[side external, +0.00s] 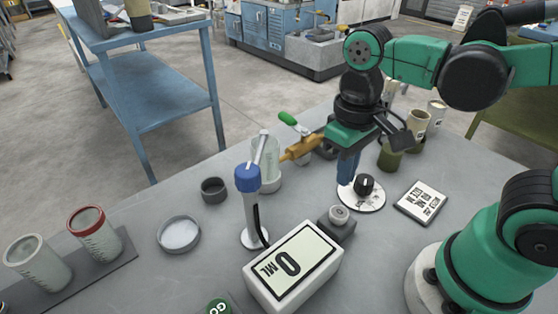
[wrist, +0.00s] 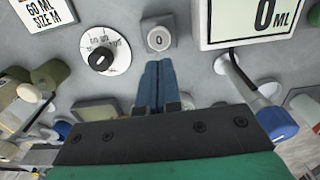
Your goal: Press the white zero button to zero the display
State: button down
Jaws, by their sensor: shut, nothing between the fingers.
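The white zero button (wrist: 158,39) is a round button marked 0 on a small grey box, just beyond my fingertips in the wrist view. In the side view the button (side external: 340,214) sits beside the display box. The display (side external: 288,262) is a white box on the table and reads 0 ML; part of it shows in the wrist view (wrist: 262,18), also reading 0 ML. My gripper (wrist: 158,64) is shut and empty, its blue fingers together. In the side view my gripper (side external: 347,180) points down behind the button and dial, apart from the button. Its exact height is hard to tell.
A dial with a black knob (side external: 364,185) lies beside the button. A card (side external: 420,202) reads 60 ML, SIZE M. A blue-capped post (side external: 249,200) and a brass nozzle with a green handle (side external: 302,148) stand to the left. Several cups stand around.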

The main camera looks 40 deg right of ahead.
notch_tip(320, 180, up, 6)
dwell(0.4)
dwell(0.5)
jog(key=w+d+f+t, duration=0.3)
jog(key=w+f+t, duration=0.1)
jog(key=t, duration=0.3)
jog(key=shift+w+d+t, duration=0.3)
jog(key=shift+w, duration=0.4)
dwell(0.5)
